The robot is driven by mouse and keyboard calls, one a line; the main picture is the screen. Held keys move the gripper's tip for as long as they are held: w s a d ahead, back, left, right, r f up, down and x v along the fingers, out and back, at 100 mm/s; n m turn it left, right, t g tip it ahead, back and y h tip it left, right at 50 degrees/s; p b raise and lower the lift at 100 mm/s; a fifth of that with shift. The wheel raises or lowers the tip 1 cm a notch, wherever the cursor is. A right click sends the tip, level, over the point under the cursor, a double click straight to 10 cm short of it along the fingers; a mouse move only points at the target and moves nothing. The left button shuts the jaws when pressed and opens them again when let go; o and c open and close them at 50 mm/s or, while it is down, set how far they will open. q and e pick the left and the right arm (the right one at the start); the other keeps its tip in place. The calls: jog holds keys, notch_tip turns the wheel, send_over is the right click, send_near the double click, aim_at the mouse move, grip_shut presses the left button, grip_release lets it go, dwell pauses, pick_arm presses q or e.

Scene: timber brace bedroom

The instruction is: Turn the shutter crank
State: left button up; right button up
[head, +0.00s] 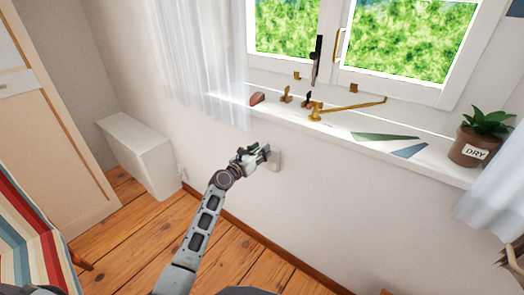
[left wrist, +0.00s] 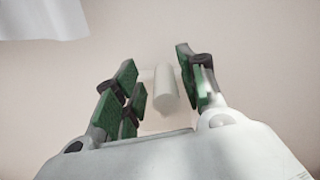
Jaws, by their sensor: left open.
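The white crank (head: 275,159) is on the wall below the window sill, just beyond my left gripper (head: 259,153) in the head view. In the left wrist view its pale cylindrical knob (left wrist: 165,92) shows between the green-padded fingers of my left gripper (left wrist: 155,68). The gripper is open, with fingers to the left and right of the knob. The knob appears nearer the right finger, and a gap shows on the left. I cannot tell whether either finger touches it. My right gripper is not in view.
A white box (head: 145,158) stands left against the wall. A sheer curtain (head: 200,60) hangs at the upper left. Wall around the crank is clear.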

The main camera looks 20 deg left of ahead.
pick_arm(q)
jog(key=v, duration=1)
jog(key=shift+s, duration=0.3)
dwell(0.6)
